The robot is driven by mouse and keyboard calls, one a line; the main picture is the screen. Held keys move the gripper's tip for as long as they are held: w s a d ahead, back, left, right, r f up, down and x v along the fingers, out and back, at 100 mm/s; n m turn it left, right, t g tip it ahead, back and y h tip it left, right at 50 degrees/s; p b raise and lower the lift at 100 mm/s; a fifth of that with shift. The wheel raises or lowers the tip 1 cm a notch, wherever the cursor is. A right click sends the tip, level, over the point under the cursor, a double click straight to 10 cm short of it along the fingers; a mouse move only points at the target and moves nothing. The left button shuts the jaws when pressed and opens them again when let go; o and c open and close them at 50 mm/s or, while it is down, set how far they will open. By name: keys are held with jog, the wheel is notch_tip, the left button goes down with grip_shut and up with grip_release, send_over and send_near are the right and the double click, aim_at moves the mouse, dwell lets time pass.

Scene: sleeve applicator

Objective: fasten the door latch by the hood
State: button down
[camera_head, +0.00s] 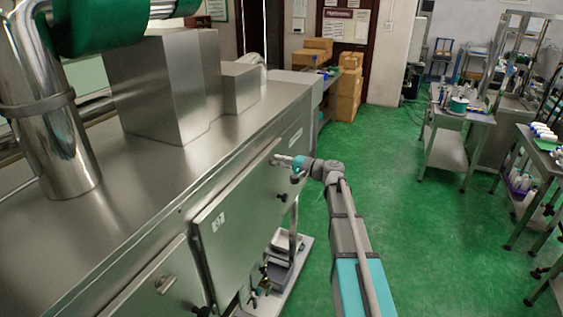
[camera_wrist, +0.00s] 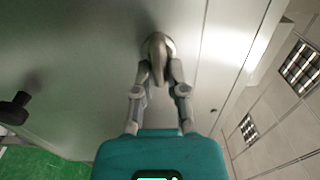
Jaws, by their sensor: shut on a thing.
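The door latch (camera_wrist: 158,48) is a rounded metal handle on the steel machine door, near the door's edge in the wrist view. My gripper (camera_wrist: 158,80) has its two fingers closed around the handle's lever, one on each side. In the head view my gripper (camera_head: 284,161) reaches the upper far corner of the steel door (camera_head: 235,225), and the latch there is mostly hidden by it. The door looks flush with the machine front. The handle's lever points toward my gripper in the wrist view.
A second latch (camera_head: 166,284) sits on the nearer door. A black knob (camera_wrist: 14,108) stands out from the door. Steel boxes (camera_head: 160,85) stand on the machine top. A low cart (camera_head: 285,262) is below the door. Green floor (camera_head: 400,220) is clear to the right.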

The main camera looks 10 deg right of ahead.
jog(key=shift+s+f, duration=0.1)
jog(key=c, duration=0.7)
grip_release()
jog(key=shift+v, duration=5.9)
